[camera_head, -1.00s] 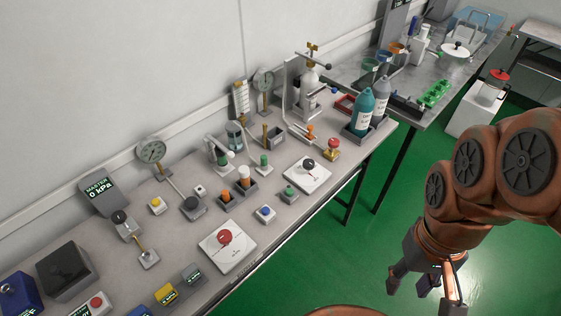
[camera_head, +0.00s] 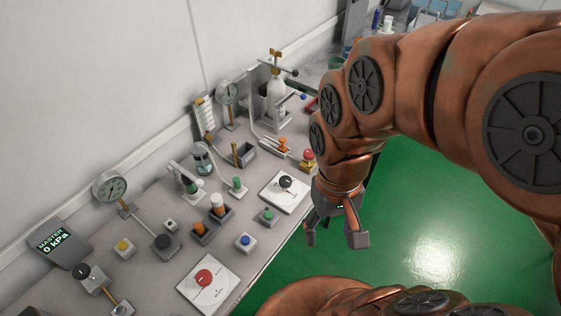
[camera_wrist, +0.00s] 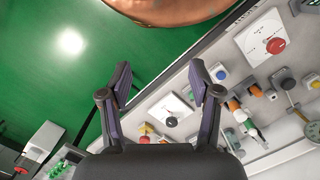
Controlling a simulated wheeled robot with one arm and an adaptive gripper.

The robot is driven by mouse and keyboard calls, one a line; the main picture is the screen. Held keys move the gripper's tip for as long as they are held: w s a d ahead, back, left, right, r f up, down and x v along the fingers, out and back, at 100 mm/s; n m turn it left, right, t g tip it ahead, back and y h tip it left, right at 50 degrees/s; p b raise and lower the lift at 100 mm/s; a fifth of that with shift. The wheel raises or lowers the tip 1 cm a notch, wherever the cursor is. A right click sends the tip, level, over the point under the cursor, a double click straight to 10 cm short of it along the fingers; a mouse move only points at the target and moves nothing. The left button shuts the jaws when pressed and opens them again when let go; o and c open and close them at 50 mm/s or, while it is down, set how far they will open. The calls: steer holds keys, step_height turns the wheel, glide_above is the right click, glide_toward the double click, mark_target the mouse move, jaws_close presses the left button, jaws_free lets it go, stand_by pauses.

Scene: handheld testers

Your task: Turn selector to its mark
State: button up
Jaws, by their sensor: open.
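Two white square plates with dials lie on the grey bench; I cannot tell which one is the selector. One plate (camera_head: 272,196) carries a black knob (camera_head: 286,183) and shows between my fingers in the wrist view (camera_wrist: 172,121). The other plate (camera_head: 216,297) carries a red knob (camera_head: 203,278), also at the upper right of the wrist view (camera_wrist: 275,46). Marks on the plates are too small to read. My gripper (camera_head: 335,236) is open and empty, pointing down just off the bench's front edge, right of the black-knob plate.
A green button block (camera_head: 268,216) and a blue button block (camera_head: 245,241) stand between the plates. A red-topped yellow block (camera_head: 307,159) and orange-handled valve (camera_head: 283,146) stand behind. Gauges and a bottle (camera_head: 276,95) line the wall. Green floor is open in front.

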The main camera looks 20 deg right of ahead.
steer(key=w+f+m+t+y, duration=0.1)
steer(key=w+f+m+y, duration=0.15)
steer(key=w+m, duration=0.8)
steer(key=m+t+y+b, duration=0.2)
steer(key=m, duration=0.6)
glide_toward(286, 179)
steer(key=f, duration=0.1)
steer(key=shift+a+p+x, duration=0.1)
steer(key=shift+p+x, duration=0.4)
steer(key=shift+x, duration=1.4)
steer(key=shift+a+p+x, duration=0.15)
steer(key=shift+p+x, duration=0.3)
steer(key=shift+x, duration=1.5)
steer(key=shift+r, duration=0.1)
steer(key=shift+c, duration=0.3)
steer(key=c, duration=1.1)
